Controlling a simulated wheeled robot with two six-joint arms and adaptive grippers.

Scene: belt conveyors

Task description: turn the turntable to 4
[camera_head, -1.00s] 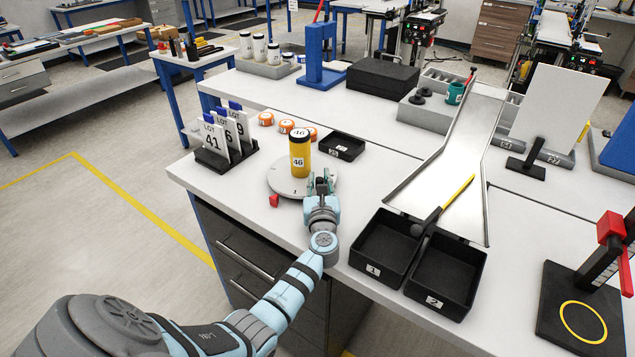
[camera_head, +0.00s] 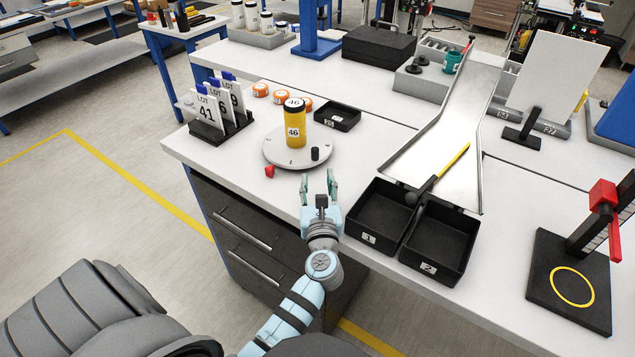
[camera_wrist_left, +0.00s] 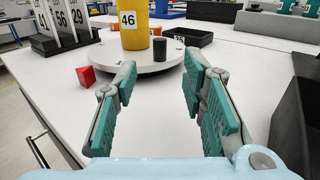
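The turntable (camera_head: 283,158) is a round pale disc on the bench, with a yellow can (camera_head: 295,128) labelled 46 standing on it. A short black peg (camera_head: 315,153) stands near its front right rim. A small red pointer (camera_head: 269,171) lies at the front left edge; the disc's markings are too small to read. In the left wrist view the turntable (camera_wrist_left: 145,65) is ahead, with the peg (camera_wrist_left: 159,48) and red pointer (camera_wrist_left: 86,76). My left gripper (camera_head: 318,178) is open and empty, in front of the disc and apart from the peg. My right gripper is out of view.
Black bins (camera_head: 377,225) marked 1 and 2 stand right of my left gripper. A rack of LOT cards (camera_head: 217,110) is left of the turntable. A metal chute (camera_head: 452,127) is farther right.

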